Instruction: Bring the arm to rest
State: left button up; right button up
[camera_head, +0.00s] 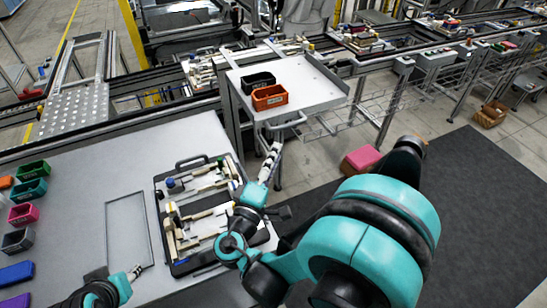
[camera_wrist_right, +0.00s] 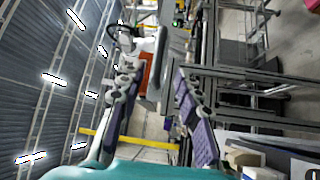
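My right arm (camera_head: 370,230) reaches in from the lower right of the head view. Its gripper (camera_head: 272,160) is above the gap between the grey table and the white cart, just right of the black tray. The right wrist view shows its two purple-padded fingers (camera_wrist_right: 152,85) apart with nothing between them. My left gripper (camera_head: 137,270) is low over the front of the grey table, left of the tray. It is small in view, and I cannot tell whether its fingers are apart.
The black tray (camera_head: 158,196) holding pale fixtures lies on the grey table (camera_head: 80,170). Several coloured bins line the table's left side. An orange bin (camera_head: 270,97) and a black bin (camera_head: 258,82) stand on the white cart (camera_head: 315,88). A pink-topped box (camera_head: 363,157) is on the floor.

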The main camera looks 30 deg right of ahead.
dwell(0.5)
jog(key=s+d+f+m+g+y, duration=0.25)
jog(key=f+g+y, duration=0.35)
jog(key=f, duration=0.4)
jog(key=s+a+m+y, duration=0.1)
jog(key=s+a+y, duration=0.1)
jog(key=a, duration=0.1)
jog(key=s+a+m+y, duration=0.1)
jog(key=a+y, duration=0.1)
jog(key=y, duration=0.1)
jog(key=s+a+m+y, duration=0.2)
jog(key=a+y, duration=0.1)
jog(key=shift+s+a, duration=0.3)
jog(key=shift+a, duration=0.05)
jog(key=shift+a+r+y, duration=0.2)
jog(key=shift+a+y, duration=0.1)
jog(key=shift+a, duration=0.05)
